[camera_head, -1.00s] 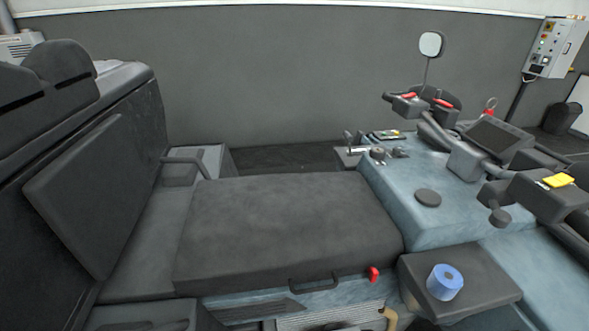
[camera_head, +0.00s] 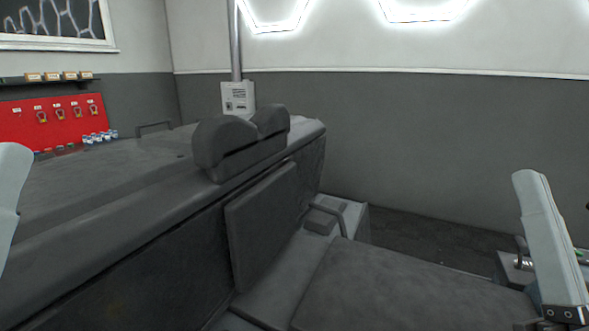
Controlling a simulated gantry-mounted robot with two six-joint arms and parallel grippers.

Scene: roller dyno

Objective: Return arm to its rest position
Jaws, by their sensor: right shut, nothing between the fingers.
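My right arm shows at the right edge as a pale upright link (camera_head: 545,238). Its dark lower end, toward my right gripper (camera_head: 563,318), is cut off by the bottom edge of the picture. The gripper is shut and empty, and its fingertips are hardly visible. It is in front of the right end of the grey seat cushion (camera_head: 400,290). A pale part of my left arm (camera_head: 10,195) shows at the left edge. My left gripper is out of view.
A dark seat back (camera_head: 262,225) with a headrest (camera_head: 240,140) fills the middle. A red tool board (camera_head: 52,122) and a shelf (camera_head: 45,80) are at the far left. A grey wall (camera_head: 430,150) stands behind. The space above the cushion looks clear.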

